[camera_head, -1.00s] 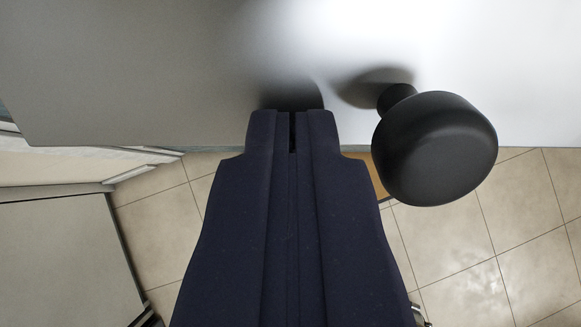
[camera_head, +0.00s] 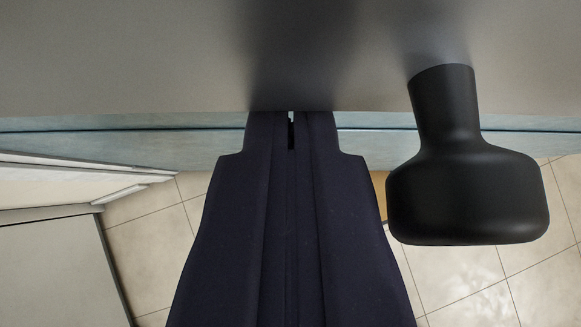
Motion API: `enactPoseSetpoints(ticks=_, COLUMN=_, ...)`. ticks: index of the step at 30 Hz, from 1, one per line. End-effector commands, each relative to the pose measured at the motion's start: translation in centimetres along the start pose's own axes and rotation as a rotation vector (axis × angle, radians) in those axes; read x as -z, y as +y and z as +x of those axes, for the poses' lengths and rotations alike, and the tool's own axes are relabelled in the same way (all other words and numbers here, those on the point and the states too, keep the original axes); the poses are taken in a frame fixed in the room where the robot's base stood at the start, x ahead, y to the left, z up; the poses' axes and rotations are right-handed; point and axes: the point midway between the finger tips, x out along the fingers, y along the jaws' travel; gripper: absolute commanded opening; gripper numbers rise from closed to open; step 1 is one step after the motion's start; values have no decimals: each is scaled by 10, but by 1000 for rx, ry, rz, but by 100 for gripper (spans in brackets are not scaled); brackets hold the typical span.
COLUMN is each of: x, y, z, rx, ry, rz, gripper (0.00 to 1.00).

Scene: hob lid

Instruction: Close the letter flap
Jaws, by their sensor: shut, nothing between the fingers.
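A flat grey metal panel (camera_head: 150,60), which looks like the flap or lid, spans the top of the view. A black knob (camera_head: 465,195) on a short neck sticks out from it at the right. My gripper (camera_head: 291,114) is dark blue and shut, with nothing between its fingers. Its tips are at the panel's lower edge, to the left of the knob and apart from it. Whether the tips touch the panel cannot be told, as they hide that part of the edge.
A blue-grey strip (camera_head: 100,143) runs along below the panel's edge. A pale cabinet (camera_head: 55,265) stands at the lower left. Beige floor tiles (camera_head: 470,285) show below, and the space under the knob is clear.

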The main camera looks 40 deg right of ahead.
Motion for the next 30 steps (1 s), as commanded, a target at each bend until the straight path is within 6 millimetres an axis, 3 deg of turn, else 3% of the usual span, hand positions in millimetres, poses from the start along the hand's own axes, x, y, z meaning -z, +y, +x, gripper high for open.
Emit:
enactPoseSetpoints(ticks=9, x=1, y=-1, z=5, rx=1, ry=91, rz=-2, gripper=0)
enactPoseSetpoints(ticks=30, x=2, y=0, z=5, rx=1, ry=102, rz=0, gripper=0)
